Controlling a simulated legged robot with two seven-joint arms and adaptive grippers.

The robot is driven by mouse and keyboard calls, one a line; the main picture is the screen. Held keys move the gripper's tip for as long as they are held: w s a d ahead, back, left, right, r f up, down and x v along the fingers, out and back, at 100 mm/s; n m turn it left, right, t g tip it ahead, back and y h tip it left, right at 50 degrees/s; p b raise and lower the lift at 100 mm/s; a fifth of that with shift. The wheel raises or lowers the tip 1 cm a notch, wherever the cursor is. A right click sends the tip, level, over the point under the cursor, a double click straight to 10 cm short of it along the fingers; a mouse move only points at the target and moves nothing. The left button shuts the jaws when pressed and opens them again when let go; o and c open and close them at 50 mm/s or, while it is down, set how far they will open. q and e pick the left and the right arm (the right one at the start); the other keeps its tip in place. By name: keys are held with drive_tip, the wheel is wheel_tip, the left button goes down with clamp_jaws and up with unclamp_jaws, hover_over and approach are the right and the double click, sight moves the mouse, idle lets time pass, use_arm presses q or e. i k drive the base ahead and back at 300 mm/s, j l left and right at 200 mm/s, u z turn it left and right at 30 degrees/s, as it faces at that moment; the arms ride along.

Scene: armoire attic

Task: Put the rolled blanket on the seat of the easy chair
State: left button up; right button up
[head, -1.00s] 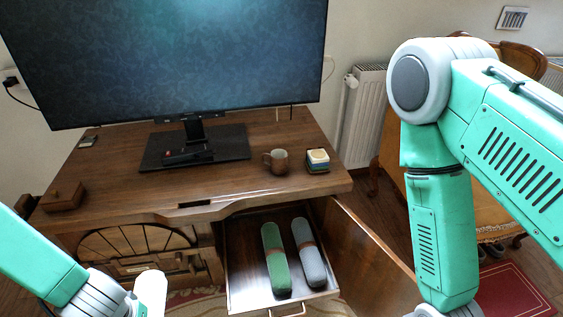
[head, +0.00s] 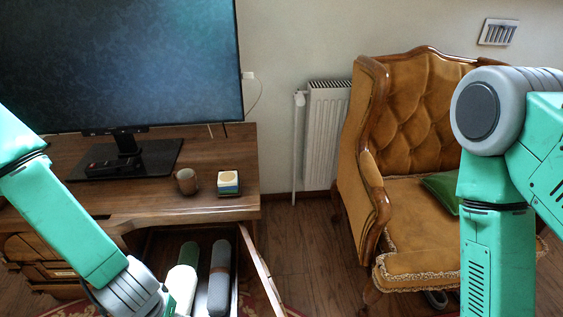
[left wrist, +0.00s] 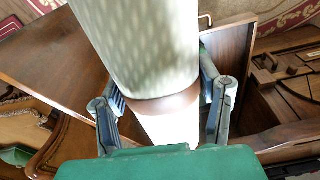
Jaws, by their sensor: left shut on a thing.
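A pale, cream-white rolled blanket (head: 181,288) with a brown band (left wrist: 160,105) is in my left gripper (left wrist: 163,110). In the left wrist view its fingers close on both sides of the roll near the band. In the head view the roll shows at the bottom, in front of the open drawer; my left fingertips are hidden there. The easy chair (head: 408,110) is mustard yellow, tufted, with a carved wooden frame. Its seat (head: 415,225) holds a green cushion (head: 440,188) at the right, partly behind my right arm. My right gripper is out of view.
The desk (head: 225,150) carries a monitor (head: 120,60), a mug (head: 186,181) and a small stack (head: 228,183). Bare floor (head: 305,240) lies between desk and chair, before a radiator (head: 325,130).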

sight(437, 223)
drive_tip(key=l, duration=0.6)
drive_tip(key=i+l+z, duration=0.15)
drive_tip(key=l, duration=0.4)
drive_tip(key=i+l, duration=0.1)
drive_tip(key=l, duration=0.5)
drive_tip(key=i+l, duration=0.15)
drive_tip(key=l, duration=0.25)
drive_tip(key=i+l+z, duration=0.15)
drive_tip(key=l, duration=0.2)
drive_tip(key=i+l, duration=0.2)
drive_tip(key=l, duration=0.2)
drive_tip(key=i+l, duration=0.15)
drive_tip(key=i, duration=0.35)
drive_tip(key=l+z, duration=0.05)
